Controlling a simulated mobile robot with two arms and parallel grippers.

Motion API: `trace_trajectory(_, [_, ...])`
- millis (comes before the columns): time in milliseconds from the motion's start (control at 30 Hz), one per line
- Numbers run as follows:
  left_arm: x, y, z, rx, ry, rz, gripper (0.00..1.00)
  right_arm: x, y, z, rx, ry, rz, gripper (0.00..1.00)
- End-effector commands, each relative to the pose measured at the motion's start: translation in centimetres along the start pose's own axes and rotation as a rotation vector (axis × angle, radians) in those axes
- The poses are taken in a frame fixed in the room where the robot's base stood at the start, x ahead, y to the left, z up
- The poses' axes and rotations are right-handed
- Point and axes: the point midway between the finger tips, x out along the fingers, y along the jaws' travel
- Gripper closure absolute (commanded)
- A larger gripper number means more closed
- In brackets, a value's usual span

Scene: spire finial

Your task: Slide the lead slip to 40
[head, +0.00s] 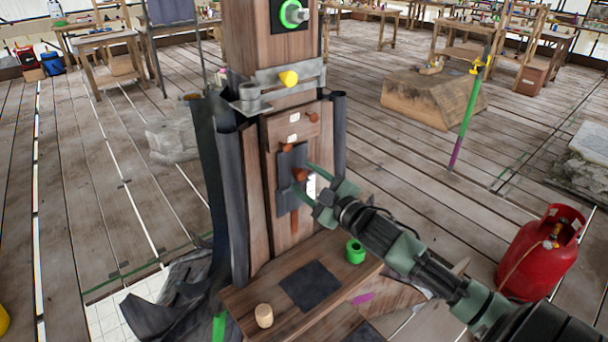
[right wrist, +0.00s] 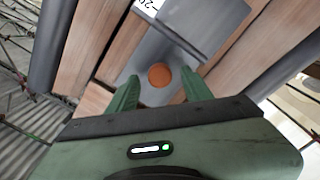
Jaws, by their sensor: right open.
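The lead slip (head: 285,165) is a dark grey plate on the front of the wooden spire (head: 270,45). It carries a round orange-brown knob (head: 300,174), which also shows in the right wrist view (right wrist: 160,76). My right gripper (head: 301,178) reaches in from the right, open, with its green fingers on either side of the knob. In the right wrist view the gripper (right wrist: 160,90) has a visible gap between each finger and the knob. A white label partly reading "20" (right wrist: 149,6) is at that view's top edge; the rest of the scale is unreadable. My left gripper is not in view.
A wooden ledge (head: 240,308) below holds a green ring (head: 355,251), a wooden cup (head: 264,316) and a dark square mat (head: 310,286). A red gas cylinder (head: 541,252) stands on the floor at right.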

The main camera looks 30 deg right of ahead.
Motion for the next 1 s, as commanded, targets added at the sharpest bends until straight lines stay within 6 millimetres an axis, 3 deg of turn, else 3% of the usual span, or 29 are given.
trace_trajectory(133, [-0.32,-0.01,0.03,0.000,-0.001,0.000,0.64,1.00,0.03,-0.05,0.000,0.000,0.000,0.50])
trace_trajectory(400, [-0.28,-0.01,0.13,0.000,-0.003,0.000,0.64,1.16,-0.08,-0.01,0.000,0.000,-0.001,0.50])
trace_trajectory(433, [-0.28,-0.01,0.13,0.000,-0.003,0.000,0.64,1.15,-0.07,-0.01,0.000,0.000,-0.001,0.53])
trace_trajectory(600, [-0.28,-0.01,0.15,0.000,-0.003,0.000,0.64,1.14,-0.07,-0.01,0.000,0.000,-0.001,1.00])
trace_trajectory(1000, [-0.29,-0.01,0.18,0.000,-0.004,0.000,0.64,1.13,-0.09,0.00,0.000,-0.001,-0.002,1.00])
